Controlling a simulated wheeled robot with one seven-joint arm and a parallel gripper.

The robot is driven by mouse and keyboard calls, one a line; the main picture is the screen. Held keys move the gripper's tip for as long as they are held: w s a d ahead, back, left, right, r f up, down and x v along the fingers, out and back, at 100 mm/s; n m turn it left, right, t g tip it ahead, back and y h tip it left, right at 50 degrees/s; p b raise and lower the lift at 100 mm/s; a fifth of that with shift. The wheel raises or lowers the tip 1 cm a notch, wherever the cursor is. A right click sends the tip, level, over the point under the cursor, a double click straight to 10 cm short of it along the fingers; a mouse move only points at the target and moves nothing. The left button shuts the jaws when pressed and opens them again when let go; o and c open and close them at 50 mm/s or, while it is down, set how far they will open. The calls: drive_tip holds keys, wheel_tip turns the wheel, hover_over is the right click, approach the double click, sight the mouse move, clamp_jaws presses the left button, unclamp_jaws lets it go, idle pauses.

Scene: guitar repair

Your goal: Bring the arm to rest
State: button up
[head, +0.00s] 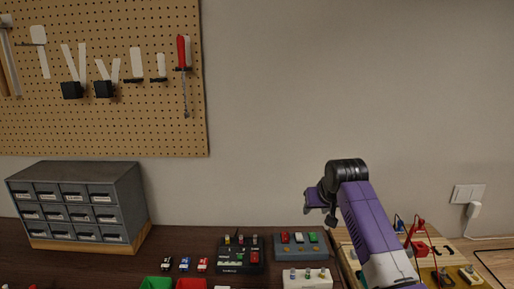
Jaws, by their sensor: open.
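My arm, purple with a black joint (346,172), rises from the lower right of the head view and bends over at its top. My gripper (319,208) shows small and dark at the left of that joint, in front of the wall. Its jaws are open, with nothing seen between them. It is above the back of the workbench (185,238) in the picture, over the pedals. Part of the gripper is hidden by the arm.
A grey drawer cabinet (75,180) stands at the left. Pedals (240,266) (307,274) and small coloured bins (156,284) sit mid-bench. A wooden board with red probes (440,240) lies right, partly behind my arm. A tool pegboard (130,120) hangs above.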

drive_tip(key=s+f+t, duration=0.3)
drive_tip(key=s, duration=0.3)
drive_tip(key=s+a+f+t, duration=0.1)
drive_tip(key=s+f+t, duration=0.2)
drive_tip(key=s, duration=0.4)
drive_tip(key=s+a+f+t, duration=0.1)
drive_tip(key=s+f+t, duration=0.2)
drive_tip(key=s, duration=0.3)
drive_tip(key=shift+s+a+f+m+y, duration=0.2)
drive_tip(key=shift+s+f+m+y, duration=0.1)
drive_tip(key=shift+s+f+y, duration=0.1)
drive_tip(key=s+d+r+g, duration=0.1)
drive_tip(key=s+d, duration=0.1)
drive_tip(key=s, duration=2)
drive_tip(key=s+d+r+h, duration=0.1)
drive_tip(key=s+d, duration=0.1)
drive_tip(key=s, duration=2.1)
drive_tip(key=shift+d+g, duration=0.15)
drive_tip(key=shift+g, duration=0.25)
drive_tip(key=shift+s, duration=0.1)
